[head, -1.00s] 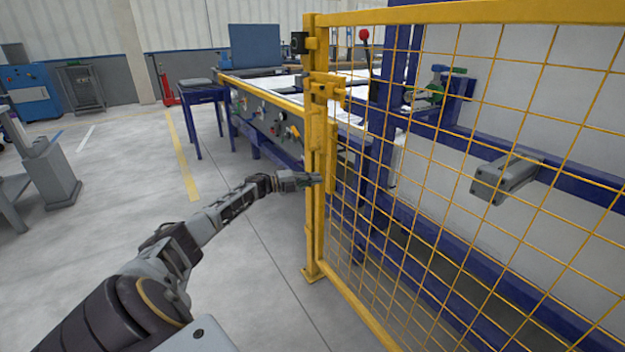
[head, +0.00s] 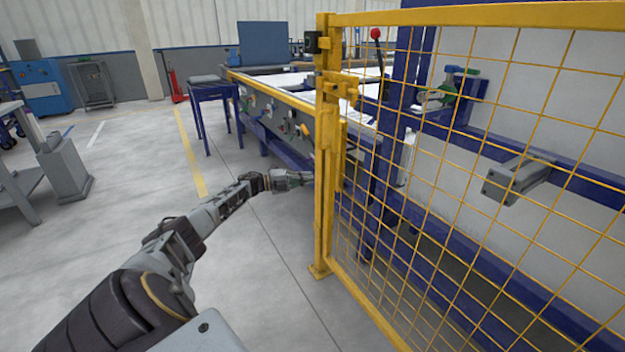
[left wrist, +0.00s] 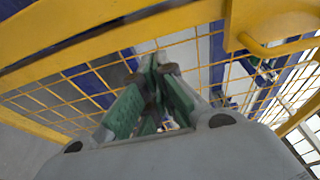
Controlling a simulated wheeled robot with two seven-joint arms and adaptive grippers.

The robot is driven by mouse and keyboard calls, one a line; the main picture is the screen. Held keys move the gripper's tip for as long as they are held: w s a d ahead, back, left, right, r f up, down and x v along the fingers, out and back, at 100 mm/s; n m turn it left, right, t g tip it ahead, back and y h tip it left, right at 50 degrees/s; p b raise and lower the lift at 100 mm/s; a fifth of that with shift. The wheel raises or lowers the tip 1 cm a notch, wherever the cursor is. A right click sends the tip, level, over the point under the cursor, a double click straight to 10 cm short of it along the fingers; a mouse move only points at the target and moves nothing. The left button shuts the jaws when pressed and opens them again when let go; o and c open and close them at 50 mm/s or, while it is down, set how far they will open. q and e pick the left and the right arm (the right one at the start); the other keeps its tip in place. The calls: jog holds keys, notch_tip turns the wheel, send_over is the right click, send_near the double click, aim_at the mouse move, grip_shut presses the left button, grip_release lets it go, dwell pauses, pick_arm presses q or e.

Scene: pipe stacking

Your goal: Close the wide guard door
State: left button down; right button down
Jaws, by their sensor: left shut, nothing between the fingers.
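The wide guard door (head: 480,190) is a yellow-framed wire mesh panel filling the right half of the head view. Its upright yellow edge post (head: 324,200) stands at the panel's left side, with a latch or handle fitting (head: 340,90) on it. My left gripper (head: 310,178) is shut and empty, with its tips just left of the post; I cannot tell whether they touch it. In the left wrist view the green-padded fingers (left wrist: 156,68) meet in front of the mesh, below a yellow frame bar (left wrist: 110,38). A yellow handle loop (left wrist: 275,48) is at upper right. My right gripper is out of view.
Behind the mesh are a blue machine frame (head: 470,262) and a grey block (head: 515,180). A long workbench (head: 270,118) with knobs runs behind the post. A blue table (head: 214,92) stands beyond. The floor at left centre is clear.

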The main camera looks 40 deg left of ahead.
pick_arm(q)
jog(key=s+a, duration=0.2)
jog(key=a, duration=0.3)
jog(key=shift+s, duration=0.4)
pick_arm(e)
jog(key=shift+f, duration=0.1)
